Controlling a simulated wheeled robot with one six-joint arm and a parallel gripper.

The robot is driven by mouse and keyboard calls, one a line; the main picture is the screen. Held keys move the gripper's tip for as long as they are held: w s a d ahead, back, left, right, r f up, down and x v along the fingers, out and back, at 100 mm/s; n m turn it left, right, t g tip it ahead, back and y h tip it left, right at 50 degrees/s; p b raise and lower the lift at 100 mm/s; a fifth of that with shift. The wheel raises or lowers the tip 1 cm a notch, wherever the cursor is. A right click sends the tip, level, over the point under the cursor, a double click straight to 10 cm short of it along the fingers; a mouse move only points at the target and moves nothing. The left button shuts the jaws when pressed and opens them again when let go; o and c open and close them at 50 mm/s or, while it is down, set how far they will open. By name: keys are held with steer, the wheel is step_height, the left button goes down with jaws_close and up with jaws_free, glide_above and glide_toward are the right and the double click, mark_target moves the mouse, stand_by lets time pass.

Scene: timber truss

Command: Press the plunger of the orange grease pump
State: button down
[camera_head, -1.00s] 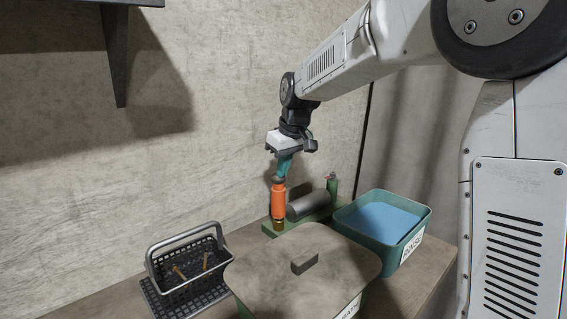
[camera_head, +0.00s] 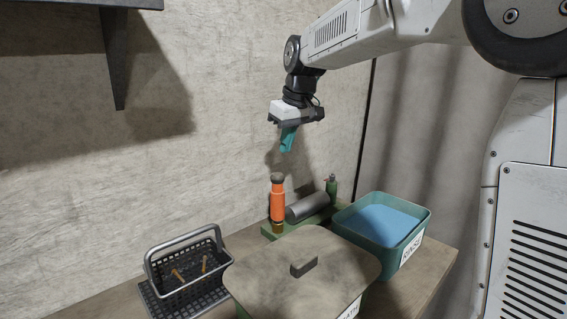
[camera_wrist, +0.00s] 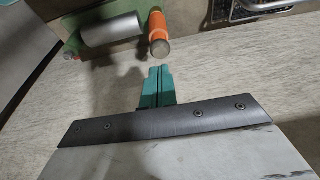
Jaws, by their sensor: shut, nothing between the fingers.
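The orange grease pump (camera_head: 277,205) stands upright on a green base at the back of the bench, near the wall. Its dark plunger cap (camera_head: 277,178) is on top. In the wrist view the pump (camera_wrist: 158,27) shows beyond the fingertips, with the grey cap (camera_wrist: 161,48) facing me. My gripper (camera_head: 287,150) has teal fingers that are shut and empty. It hangs above the pump and slightly to its right, with a clear gap between the fingertips and the cap. The fingers also show in the wrist view (camera_wrist: 159,72).
A teal rinse tub (camera_head: 420,222) stands right. A lidded bin (camera_head: 335,255) stands in front, and a black wire basket (camera_head: 190,285) at left. A dark shelf bracket (camera_head: 117,60) is upper left.

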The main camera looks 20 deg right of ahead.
mark_target(280, 176)
steer(key=shift+v, duration=2.3)
steer(key=shift+w, duration=0.1)
step_height(280, 176, up, 3)
steer(key=shift+a+f, duration=0.15)
steer(key=shift+f, duration=0.05)
steer(key=x, duration=0.8)
steer(key=s+x, duration=0.1)
steer(key=x, duration=0.3)
steer(key=shift+d+f, duration=0.25)
steer(key=shift+f, duration=0.85)
